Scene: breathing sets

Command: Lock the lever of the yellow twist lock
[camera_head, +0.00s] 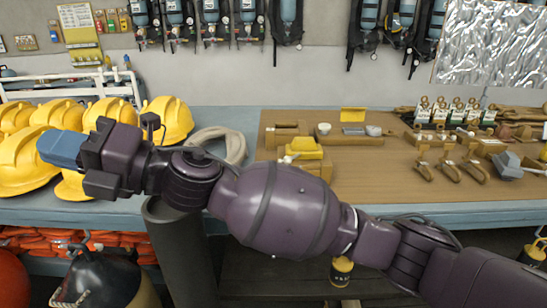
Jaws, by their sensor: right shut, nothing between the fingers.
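A yellow block-like piece (303,148) sits on a tan holder (314,168) on the brown board, left of its middle. It may be the yellow twist lock; its lever cannot be made out. My right arm crosses the view from the lower right to the left. My right gripper (60,149) is at the far left, in front of the yellow helmets, well left of the yellow piece. Its blue-grey fingers are shut and hold nothing. My left gripper is not in view.
Several yellow helmets (167,119) cover the bench's left end, beside a coiled pale hose (225,143). The brown board (370,183) carries tan tools, a hammer (509,164) and small bottles. A yellow plate (353,115) stands behind. Breathing sets (287,17) hang on the wall.

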